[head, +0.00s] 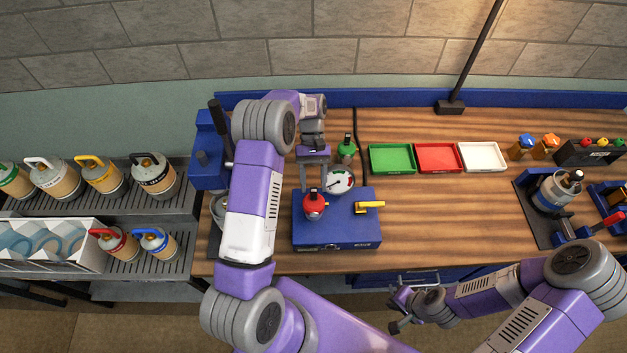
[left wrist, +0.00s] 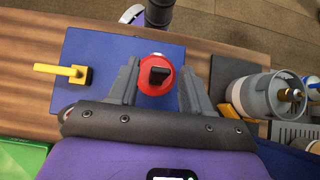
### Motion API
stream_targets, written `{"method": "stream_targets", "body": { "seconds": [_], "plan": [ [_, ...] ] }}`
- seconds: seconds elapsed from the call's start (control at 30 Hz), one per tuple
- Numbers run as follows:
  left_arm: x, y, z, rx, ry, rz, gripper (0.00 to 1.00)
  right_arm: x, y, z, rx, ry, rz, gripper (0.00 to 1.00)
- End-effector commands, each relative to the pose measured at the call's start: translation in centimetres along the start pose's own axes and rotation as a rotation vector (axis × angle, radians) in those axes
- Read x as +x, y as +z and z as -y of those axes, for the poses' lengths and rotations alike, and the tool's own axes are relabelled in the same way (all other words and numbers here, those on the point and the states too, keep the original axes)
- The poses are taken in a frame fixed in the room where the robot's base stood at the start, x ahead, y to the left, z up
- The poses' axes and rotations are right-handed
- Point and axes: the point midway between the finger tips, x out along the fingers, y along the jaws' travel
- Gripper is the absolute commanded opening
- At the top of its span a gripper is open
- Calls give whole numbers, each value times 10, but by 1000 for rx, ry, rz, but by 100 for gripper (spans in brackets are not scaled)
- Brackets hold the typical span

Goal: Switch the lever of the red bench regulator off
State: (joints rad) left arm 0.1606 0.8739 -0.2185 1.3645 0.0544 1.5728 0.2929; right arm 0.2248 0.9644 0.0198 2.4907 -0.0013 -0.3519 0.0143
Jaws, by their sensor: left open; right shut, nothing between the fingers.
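The red bench regulator (head: 315,208) stands on the blue bench block (head: 345,238), with a black lever on top. In the left wrist view the red regulator (left wrist: 147,84) shows as a round red cap, its black lever (left wrist: 160,75) across the middle. My left gripper (head: 313,178) is open, pointing down just behind and above the regulator. In the wrist view its fingers appear on either side of the red cap; I cannot tell if they touch it. My right gripper (head: 399,311) is shut and empty, in front of the bench, away from the block.
A yellow-handled valve (head: 370,206) sits on the block's right. A round gauge (head: 340,180) and a green regulator (head: 346,149) stand behind. Green, red and white trays (head: 482,157) lie to the right. Gas cylinders (head: 103,175) fill the left rack. Bench right of the block is clear.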

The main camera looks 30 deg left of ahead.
Motion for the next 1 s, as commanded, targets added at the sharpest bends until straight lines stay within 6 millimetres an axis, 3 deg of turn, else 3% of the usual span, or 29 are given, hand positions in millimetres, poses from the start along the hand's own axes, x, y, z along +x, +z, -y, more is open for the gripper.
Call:
{"method": "stream_targets", "body": {
  "seconds": [0.23,0.7,1.0],
  "plan": [
    [-9,-2,0,0,1,-3,49,2,0,-1,0,0,0,0],
    [-67,-1,0,0,0,-1,49,11,0,-4,0,0,0,0],
    [-76,0,0,0,0,0,49,11,0,-4,0,0,0,0]
  ]
}}
